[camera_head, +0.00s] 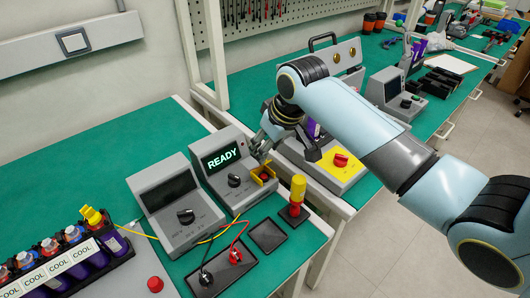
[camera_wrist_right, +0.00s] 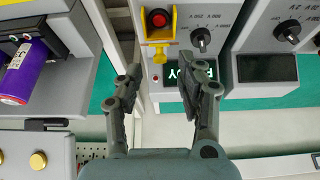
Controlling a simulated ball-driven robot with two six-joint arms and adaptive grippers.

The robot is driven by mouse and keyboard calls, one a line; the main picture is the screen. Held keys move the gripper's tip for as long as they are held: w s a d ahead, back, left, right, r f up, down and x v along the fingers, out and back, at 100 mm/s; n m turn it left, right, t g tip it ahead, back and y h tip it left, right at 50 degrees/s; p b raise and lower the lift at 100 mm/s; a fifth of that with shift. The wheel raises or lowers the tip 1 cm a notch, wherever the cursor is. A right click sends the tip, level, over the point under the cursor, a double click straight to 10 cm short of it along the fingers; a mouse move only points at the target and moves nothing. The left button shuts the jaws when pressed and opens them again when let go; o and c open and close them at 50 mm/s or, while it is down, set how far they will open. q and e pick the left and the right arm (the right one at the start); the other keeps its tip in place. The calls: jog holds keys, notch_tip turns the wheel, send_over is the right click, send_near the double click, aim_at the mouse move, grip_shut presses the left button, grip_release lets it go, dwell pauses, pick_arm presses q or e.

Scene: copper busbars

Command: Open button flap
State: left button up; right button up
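The yellow button flap (camera_head: 262,174) is at the right front of the grey unit (camera_head: 226,170) whose screen reads READY. In the right wrist view the yellow flap (camera_wrist_right: 160,42) shows at the top, with a red button (camera_wrist_right: 158,18) visible within its yellow frame. A yellow tab on it points toward my gripper. My right gripper (camera_head: 262,148) is just behind the flap in the head view. In the wrist view the right gripper (camera_wrist_right: 157,82) has its fingers spread, with nothing between them, and appears apart from the flap. My left gripper is out of view.
A yellow-topped post (camera_head: 297,190) stands right of the flap. A second grey unit (camera_head: 176,202) adjoins on the left. Red and black leads cross in front. A box with a yellow panel (camera_head: 328,162) is under my right arm. The left green bench top (camera_head: 70,170) is clear.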

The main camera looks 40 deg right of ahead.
jog(key=shift+x, duration=1.3)
grip_shut()
jog(key=shift+r, duration=0.1)
jog(key=shift+w, duration=0.1)
